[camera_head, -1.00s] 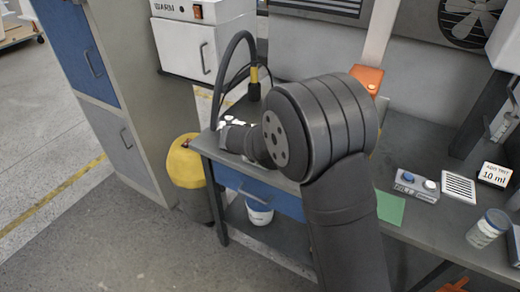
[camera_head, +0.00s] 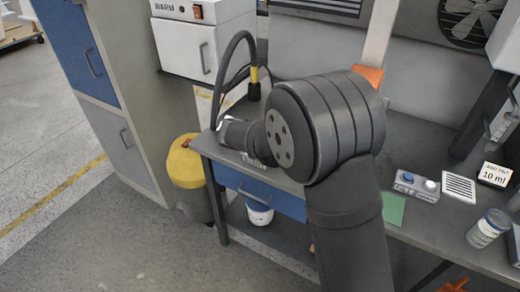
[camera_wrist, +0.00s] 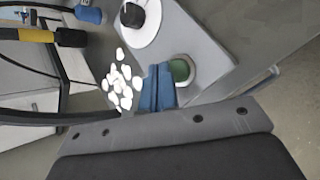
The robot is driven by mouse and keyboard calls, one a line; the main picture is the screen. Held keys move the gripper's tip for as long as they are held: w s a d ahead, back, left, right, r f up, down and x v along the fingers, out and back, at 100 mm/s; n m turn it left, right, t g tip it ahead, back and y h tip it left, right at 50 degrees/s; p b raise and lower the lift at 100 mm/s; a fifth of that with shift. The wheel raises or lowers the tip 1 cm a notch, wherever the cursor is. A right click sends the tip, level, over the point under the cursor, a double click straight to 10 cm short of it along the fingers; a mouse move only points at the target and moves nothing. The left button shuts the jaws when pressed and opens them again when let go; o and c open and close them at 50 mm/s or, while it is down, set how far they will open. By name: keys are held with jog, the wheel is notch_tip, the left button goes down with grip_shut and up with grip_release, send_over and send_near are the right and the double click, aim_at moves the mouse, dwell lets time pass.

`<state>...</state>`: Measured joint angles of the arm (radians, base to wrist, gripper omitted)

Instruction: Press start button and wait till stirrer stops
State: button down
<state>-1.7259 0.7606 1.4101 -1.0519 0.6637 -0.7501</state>
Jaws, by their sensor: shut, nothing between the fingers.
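My gripper (camera_wrist: 159,72) shows in the wrist view as two blue fingers held together, with nothing between them. A round green thing with a pale rim (camera_wrist: 180,70) sits right beside the fingertips, partly covered by them; it looks like a button, but I cannot tell whether the fingers touch it. A white disc with a black knob (camera_wrist: 133,15) lies just beyond it. Neither the stirrer nor its motion can be made out.
White pebble-like pieces (camera_wrist: 121,88) lie left of the fingers. A black cable with a yellow band (camera_head: 254,75) stands close to my wrist. A box with a blue and a white button (camera_head: 416,186), a 10 ml display (camera_head: 494,174) and a jar (camera_head: 488,228) stand at right.

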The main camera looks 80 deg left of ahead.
jog(key=shift+r, duration=0.1)
jog(key=shift+r, duration=2.45)
jog(key=shift+f, duration=0.15)
notch_tip(320, 180, up, 4)
jog(key=shift+r, duration=0.1)
jog(key=shift+f, duration=0.2)
